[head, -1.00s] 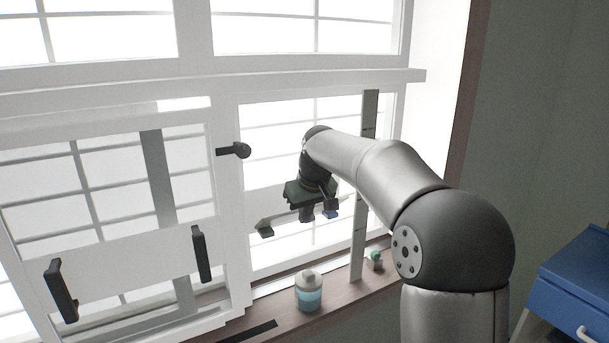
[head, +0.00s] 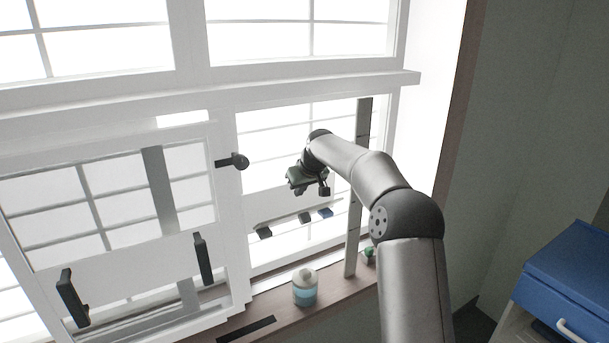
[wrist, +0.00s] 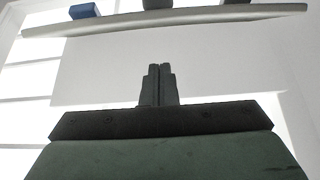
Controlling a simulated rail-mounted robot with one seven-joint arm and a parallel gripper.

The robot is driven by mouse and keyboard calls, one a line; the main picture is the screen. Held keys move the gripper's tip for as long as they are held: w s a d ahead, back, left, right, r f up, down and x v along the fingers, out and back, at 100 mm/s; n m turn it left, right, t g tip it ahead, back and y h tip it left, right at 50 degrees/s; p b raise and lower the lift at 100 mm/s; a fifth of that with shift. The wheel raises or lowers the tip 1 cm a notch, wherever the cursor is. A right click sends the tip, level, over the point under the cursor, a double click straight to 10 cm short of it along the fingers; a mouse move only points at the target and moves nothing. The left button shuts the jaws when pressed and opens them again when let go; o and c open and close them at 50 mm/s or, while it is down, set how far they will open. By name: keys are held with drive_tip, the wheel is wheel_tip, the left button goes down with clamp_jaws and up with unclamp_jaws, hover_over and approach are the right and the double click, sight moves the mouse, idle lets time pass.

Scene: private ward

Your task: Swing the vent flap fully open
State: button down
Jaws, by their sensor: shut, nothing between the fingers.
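A white panel (head: 290,204) hangs in the right-hand window opening and looks like the vent flap. A thin pale rail with two dark tabs (head: 305,217) and a blue tab (head: 325,212) runs along its lower edge. In the wrist view the rail (wrist: 170,18) crosses the top, with the blue tab (wrist: 83,11) at left, and the white panel (wrist: 190,65) fills the middle. My gripper (head: 323,190) is shut and empty, in front of the panel. Its fingertips (wrist: 158,70) appear apart from the rail. How far the flap is open is unclear.
The left casement has two dark handles (head: 203,259) and a black latch (head: 232,161) stands out beside the opening. A grey upright strip (head: 353,230) stands right of the panel. A bottle of blue liquid (head: 305,288) and a small green item (head: 370,254) are on the sill (head: 275,305).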

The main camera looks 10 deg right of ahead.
sight(306, 212)
drive_tip(key=shift+s+d+f, duration=0.25)
drive_tip(key=shift+s, duration=0.25)
drive_tip(key=shift+s+d+f, duration=0.2)
drive_tip(key=shift+s, duration=0.25)
drive_tip(key=shift+s+f, duration=0.3)
drive_tip(key=shift+f, duration=0.2)
drive_tip(key=shift+f, duration=0.1)
drive_tip(key=shift+s+d+f+b, duration=0.1)
drive_tip(key=shift+f+b, duration=0.15)
drive_tip(key=shift+b, duration=0.35)
drive_tip(key=f+t+b, duration=0.1)
drive_tip(key=b, duration=0.2)
drive_tip(key=shift+s+d, duration=0.1)
drive_tip(key=shift+s, duration=0.2)
drive_tip(key=b, duration=0.3)
drive_tip(key=shift+s+d+f+t, duration=0.1)
drive_tip(key=shift+s+f+t, duration=0.05)
drive_tip(key=shift+s+t, duration=0.2)
drive_tip(key=shift+s+d+f+y, duration=0.1)
drive_tip(key=shift+s+y, duration=0.2)
drive_tip(key=shift+s, duration=0.1)
